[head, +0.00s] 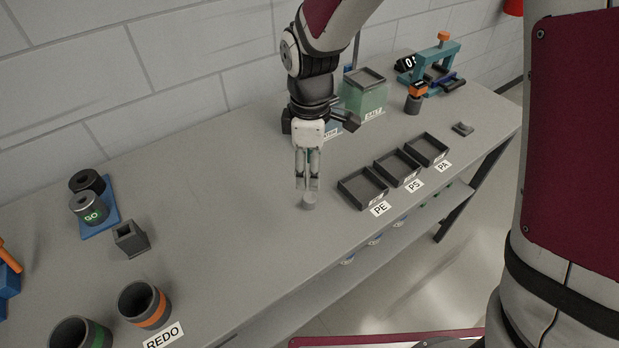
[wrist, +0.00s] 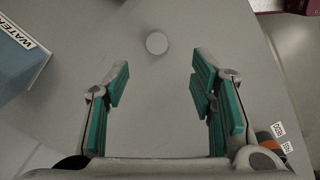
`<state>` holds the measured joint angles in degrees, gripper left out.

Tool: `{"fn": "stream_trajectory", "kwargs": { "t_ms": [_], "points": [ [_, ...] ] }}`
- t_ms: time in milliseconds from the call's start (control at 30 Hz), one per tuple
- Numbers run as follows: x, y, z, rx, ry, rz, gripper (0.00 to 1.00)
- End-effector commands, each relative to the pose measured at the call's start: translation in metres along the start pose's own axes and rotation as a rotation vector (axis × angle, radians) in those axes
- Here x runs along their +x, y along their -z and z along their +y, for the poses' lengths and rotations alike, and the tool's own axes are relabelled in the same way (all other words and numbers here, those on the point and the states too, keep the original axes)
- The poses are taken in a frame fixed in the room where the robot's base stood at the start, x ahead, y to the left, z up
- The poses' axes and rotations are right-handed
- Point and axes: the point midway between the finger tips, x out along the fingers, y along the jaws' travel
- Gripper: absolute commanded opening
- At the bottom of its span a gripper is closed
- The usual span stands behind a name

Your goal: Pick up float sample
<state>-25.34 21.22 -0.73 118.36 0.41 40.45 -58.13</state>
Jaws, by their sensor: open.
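A small grey round piece, which looks like the float sample (head: 309,202), stands on the grey bench just below my gripper in the head view. In the wrist view the sample (wrist: 157,43) shows as a pale disc, centred between the fingers and beyond their tips. My gripper (head: 307,185) points down over the bench. In the wrist view my gripper (wrist: 160,80) is open, with teal pads apart and nothing between them. The head view does not clearly show the gap between the fingertips and the sample.
Three dark trays labelled PE (head: 363,188), PS (head: 397,167) and PA (head: 427,149) lie to the right. A green tank (head: 366,95) stands behind. A blue box (wrist: 18,58) labelled WATER is left in the wrist view. The REDO drum (head: 145,304) is front left.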

Motion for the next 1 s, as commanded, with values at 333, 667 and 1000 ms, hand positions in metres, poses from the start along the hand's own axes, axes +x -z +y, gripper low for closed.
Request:
{"fn": "stream_trajectory", "kwargs": {
  "t_ms": [333, 667, 1000],
  "points": [
    [0.053, 0.000, 0.000, 0.002, 0.002, -0.001, 0.51],
    [0.081, 0.000, 0.003, 0.003, 0.003, -0.003, 0.51],
    [0.108, 0.001, 0.005, 0.003, -0.001, 0.000, 0.51]
  ]
}}
